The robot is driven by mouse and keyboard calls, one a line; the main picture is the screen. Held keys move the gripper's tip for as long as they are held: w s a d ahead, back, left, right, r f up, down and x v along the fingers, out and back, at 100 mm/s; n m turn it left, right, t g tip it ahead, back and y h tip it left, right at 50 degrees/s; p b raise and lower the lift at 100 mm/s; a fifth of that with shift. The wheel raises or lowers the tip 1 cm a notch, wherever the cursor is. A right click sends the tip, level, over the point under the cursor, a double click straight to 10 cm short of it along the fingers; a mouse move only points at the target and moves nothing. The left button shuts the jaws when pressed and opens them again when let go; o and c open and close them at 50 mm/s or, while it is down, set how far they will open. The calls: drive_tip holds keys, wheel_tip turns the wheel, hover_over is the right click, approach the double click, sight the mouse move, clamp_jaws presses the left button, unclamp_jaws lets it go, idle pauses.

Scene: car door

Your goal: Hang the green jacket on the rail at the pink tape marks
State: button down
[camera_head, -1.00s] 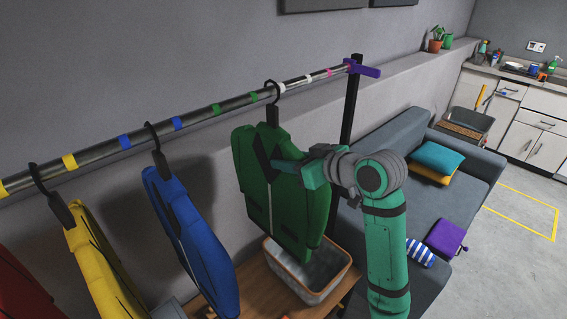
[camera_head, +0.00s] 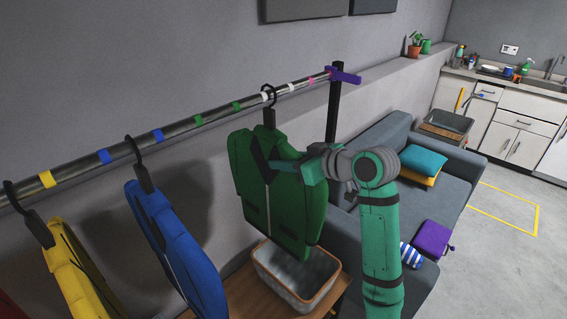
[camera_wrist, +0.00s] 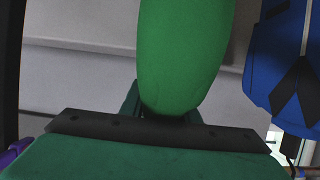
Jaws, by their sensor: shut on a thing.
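The green jacket (camera_head: 272,190) hangs upright on a dark hanger. Its hook is at the metal rail (camera_head: 215,116), by a white tape mark (camera_head: 265,97); I cannot tell whether it rests on the rail. The pink tape mark (camera_head: 311,81) is farther along the rail to the right, near its purple end piece (camera_head: 344,76). My gripper (camera_head: 308,170) is shut on the green jacket at its upper right front. In the wrist view, green cloth (camera_wrist: 185,50) fills the middle above my gripper (camera_wrist: 165,120); the fingertips are mostly hidden.
A blue jacket (camera_head: 175,245) and a yellow jacket (camera_head: 75,270) hang on the rail to the left. A dark post (camera_head: 333,110) stands at the rail's right end. Below are a grey basket (camera_head: 295,275) on a wooden bench and a grey sofa (camera_head: 375,145).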

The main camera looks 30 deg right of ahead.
drive_tip(key=w+d, duration=0.3)
drive_tip(key=d, duration=0.6)
drive_tip(key=w+d, duration=0.3)
drive_tip(key=d, duration=0.6)
drive_tip(key=shift+w+d, duration=0.2)
idle(2.1)
drive_tip(key=shift+r, duration=0.1)
drive_tip(key=shift+w+f, duration=0.1)
drive_tip(key=shift+f, duration=0.2)
